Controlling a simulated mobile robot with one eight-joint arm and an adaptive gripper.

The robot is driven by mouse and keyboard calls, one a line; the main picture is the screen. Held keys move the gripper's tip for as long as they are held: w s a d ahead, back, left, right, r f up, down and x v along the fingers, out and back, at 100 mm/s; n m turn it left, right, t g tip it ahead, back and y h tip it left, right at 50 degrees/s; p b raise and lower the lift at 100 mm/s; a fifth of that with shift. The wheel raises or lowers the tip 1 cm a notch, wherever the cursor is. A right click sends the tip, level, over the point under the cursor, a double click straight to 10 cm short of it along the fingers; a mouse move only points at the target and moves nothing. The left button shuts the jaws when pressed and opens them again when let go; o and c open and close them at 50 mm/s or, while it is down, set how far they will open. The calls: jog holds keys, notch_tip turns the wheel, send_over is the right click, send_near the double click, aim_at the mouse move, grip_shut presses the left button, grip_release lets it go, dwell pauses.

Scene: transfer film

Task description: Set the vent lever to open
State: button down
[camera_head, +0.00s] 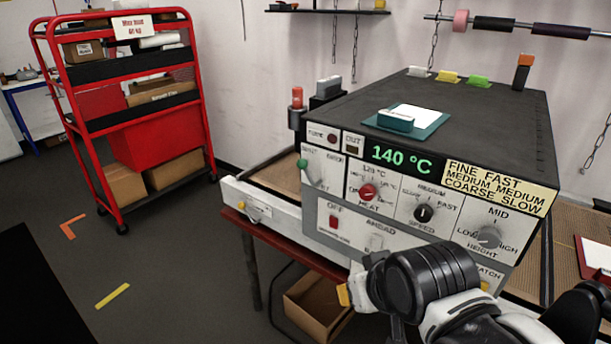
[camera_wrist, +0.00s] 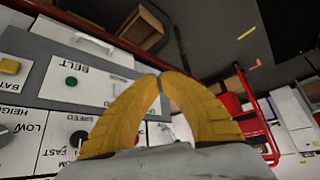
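The vent lever (camera_head: 303,164) is a thin lever with a green knob, at the left end of the grey machine's front panel in the head view. Its knob sits at the upper left of its small labelled field; the lettering there is too small to read surely. My gripper (camera_head: 343,295) is below and to the right of the lever, in front of the panel's lower part, with only a yellow fingertip showing. In the wrist view my gripper's yellow fingers (camera_wrist: 159,76) meet at their tips with nothing visible between them. I cannot pick out the lever there.
The machine panel (camera_head: 340,215) carries a red heat knob (camera_head: 368,192), a black speed knob (camera_head: 423,213) and a grey height knob (camera_head: 489,237). An open cardboard box (camera_head: 318,306) stands below. A red shelf cart (camera_head: 125,110) stands left; floor between is mostly clear.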

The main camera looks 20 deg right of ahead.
jog(key=c, duration=1.3)
grip_release()
jog(key=shift+w+d, duration=0.1)
jog(key=shift+w, duration=0.05)
jog(key=shift+o, duration=0.8)
jog(key=w+d+r+n+h, duration=0.1)
jog(key=w+n+h, duration=0.1)
jog(key=w+n, duration=0.3)
jog(key=w+d+n+h+b, duration=0.1)
jog(key=w+d+n+h, duration=0.1)
jog(key=w+n, duration=0.3)
jog(key=shift+r+n, duration=0.3)
jog(key=shift+r, duration=0.05)
jog(key=n+t+h+b, duration=0.2)
jog(key=n+t+h, duration=0.55)
jog(key=n, duration=1.25)
send_near(300, 166)
jog(key=w, duration=0.1)
jog(key=shift+g, duration=0.45)
jog(key=x, duration=0.3)
jog(key=b+x, duration=0.1)
jog(key=x, duration=0.3)
jog(key=b+x, duration=0.1)
jog(key=x, duration=0.2)
jog(key=shift+w+d+r, duration=0.25)
jog(key=shift+d, duration=0.05)
grip_shut()
